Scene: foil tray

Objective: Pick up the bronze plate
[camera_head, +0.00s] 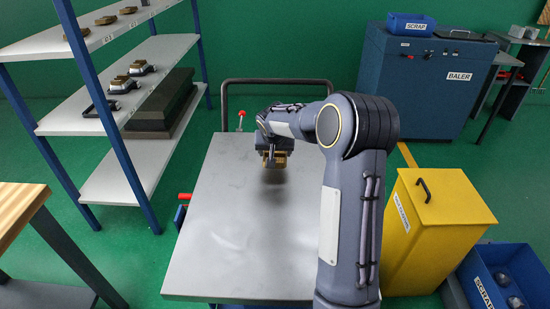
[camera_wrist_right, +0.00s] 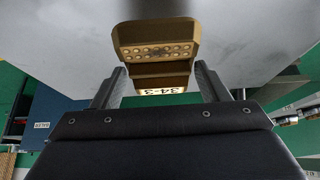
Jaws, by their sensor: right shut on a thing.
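The bronze plate (camera_head: 280,162) is a small gold-brown block held at the end of my right arm, over the metal cart top. In the right wrist view the bronze plate (camera_wrist_right: 156,36) has rows of round dots and a lit label reading "34-3". My right gripper (camera_head: 271,157) is shut on it, with one finger on each side in the right wrist view (camera_wrist_right: 160,80). A dark shadow lies on the cart top below it, and the plate looks raised off the surface. My left gripper is not in view.
The cart top (camera_head: 225,235) is otherwise bare. A shelf rack (camera_head: 120,170) at left holds several small blocks and a dark long case (camera_head: 160,105). A yellow bin (camera_head: 440,230) stands right of the cart, near a blue scrap box (camera_head: 505,260). A blue baler (camera_head: 430,75) stands behind.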

